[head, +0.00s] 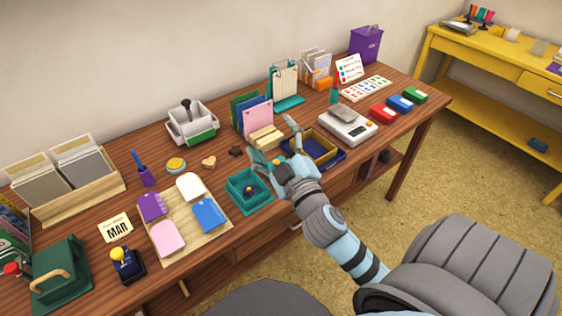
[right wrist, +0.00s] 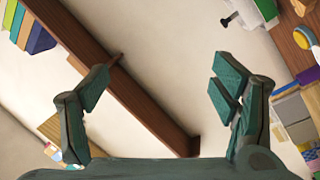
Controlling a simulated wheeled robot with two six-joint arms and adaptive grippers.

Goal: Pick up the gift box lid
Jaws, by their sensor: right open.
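I cannot tell for sure which thing is the gift box lid. A small tan box-like piece (head: 265,138) lies near the table's middle, just beyond my right gripper (head: 277,146). A navy tray-like box with a yellow inside (head: 325,146) sits right of the gripper, partly hidden by it. My right gripper is open and empty, with its fingers spread above the table. In the right wrist view the fingers (right wrist: 160,92) are wide apart with nothing between them. My left gripper is not in view.
A teal tray (head: 234,190) with a small object inside stands left of the gripper. A white scale (head: 349,128) stands right. Pink and green upright cards (head: 257,119) stand behind. A board with colored tags (head: 180,216) lies left on the wooden table.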

